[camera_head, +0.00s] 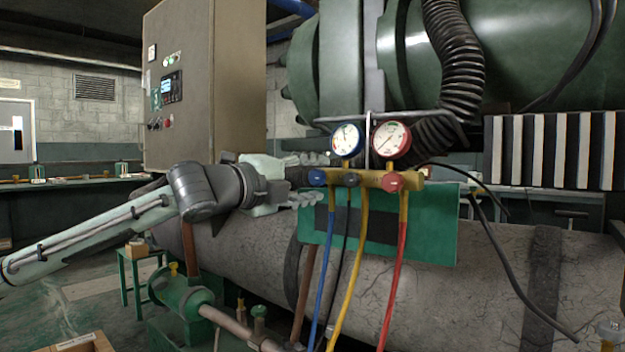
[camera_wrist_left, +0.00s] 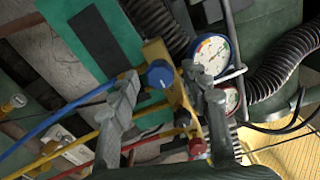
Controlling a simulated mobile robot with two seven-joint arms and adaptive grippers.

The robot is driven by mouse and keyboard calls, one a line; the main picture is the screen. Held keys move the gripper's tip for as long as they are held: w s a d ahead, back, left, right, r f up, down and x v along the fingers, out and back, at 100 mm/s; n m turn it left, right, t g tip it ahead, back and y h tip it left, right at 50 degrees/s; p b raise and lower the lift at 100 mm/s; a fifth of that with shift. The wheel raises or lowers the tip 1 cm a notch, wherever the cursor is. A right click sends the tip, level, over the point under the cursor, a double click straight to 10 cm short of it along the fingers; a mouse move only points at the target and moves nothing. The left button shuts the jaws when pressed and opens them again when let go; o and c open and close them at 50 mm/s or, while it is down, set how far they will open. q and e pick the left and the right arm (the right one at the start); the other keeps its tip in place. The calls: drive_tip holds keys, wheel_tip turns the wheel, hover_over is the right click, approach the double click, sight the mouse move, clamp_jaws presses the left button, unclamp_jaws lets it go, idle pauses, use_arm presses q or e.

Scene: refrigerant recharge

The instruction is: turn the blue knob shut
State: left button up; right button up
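The blue knob (camera_head: 317,178) is at the left end of the yellow brass manifold (camera_head: 345,180), and it also shows in the left wrist view (camera_wrist_left: 160,74). My left gripper (camera_head: 320,177) reaches in from the left, with one finger above the knob and one below it. In the left wrist view the open fingertips (camera_wrist_left: 160,76) appear on either side of the knob, with a small gap at each side. I cannot tell how deep the knob sits between them. My right gripper is in neither view.
A blue-rimmed gauge (camera_head: 347,139) and a red-rimmed gauge (camera_head: 391,139) stand above the manifold. A red knob (camera_head: 392,182) is at its right. Blue, yellow (camera_head: 350,280) and red (camera_head: 393,285) hoses hang below. A green panel (camera_head: 437,232) is behind.

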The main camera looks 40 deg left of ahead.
use_arm(q)
drive_tip(key=shift+s, duration=0.1)
drive_tip(key=shift+s+d, duration=0.1)
drive_tip(key=shift+s, duration=0.5)
drive_tip(key=s+a, duration=0.1)
drive_tip(key=s, duration=0.9)
drive_tip(key=shift+s, duration=0.3)
drive_tip(key=shift+a, duration=0.1)
